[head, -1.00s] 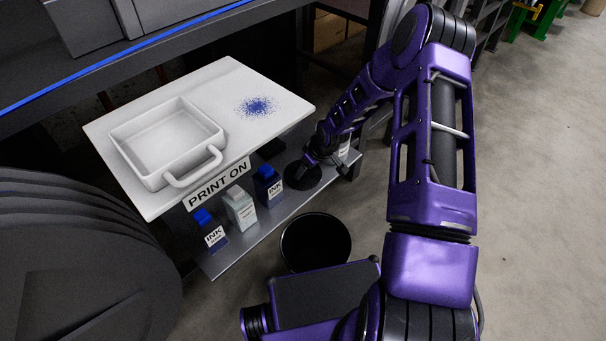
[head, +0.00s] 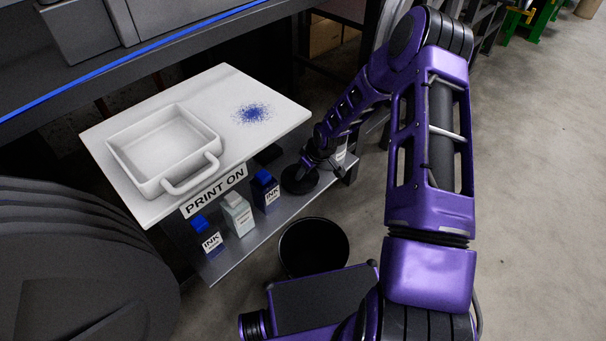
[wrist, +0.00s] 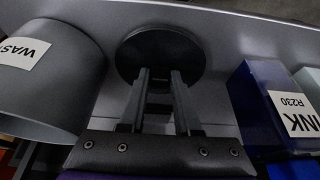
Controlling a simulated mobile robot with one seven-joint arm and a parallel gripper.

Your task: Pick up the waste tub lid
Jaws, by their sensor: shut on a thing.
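The waste tub lid is a dark round disc (head: 297,181) at the right end of the lower metal shelf. In the wrist view the lid (wrist: 162,48) lies beyond my fingertips. My gripper (wrist: 160,77) is shut on the lid's near part; the exact grip point is hard to see. In the head view my gripper (head: 314,164) reaches down over the lid. I cannot tell whether the lid touches the shelf. The grey waste tub (wrist: 55,85), labelled "WAS", stands left of my gripper in the wrist view; the head view mostly hides it behind my arm.
A blue ink box (wrist: 270,108) stands close on the right in the wrist view. Ink containers (head: 238,212) line the lower shelf (head: 225,259). The white tabletop (head: 235,150) with a tray (head: 165,145) overhangs it. A black bin (head: 314,247) stands on the floor in front.

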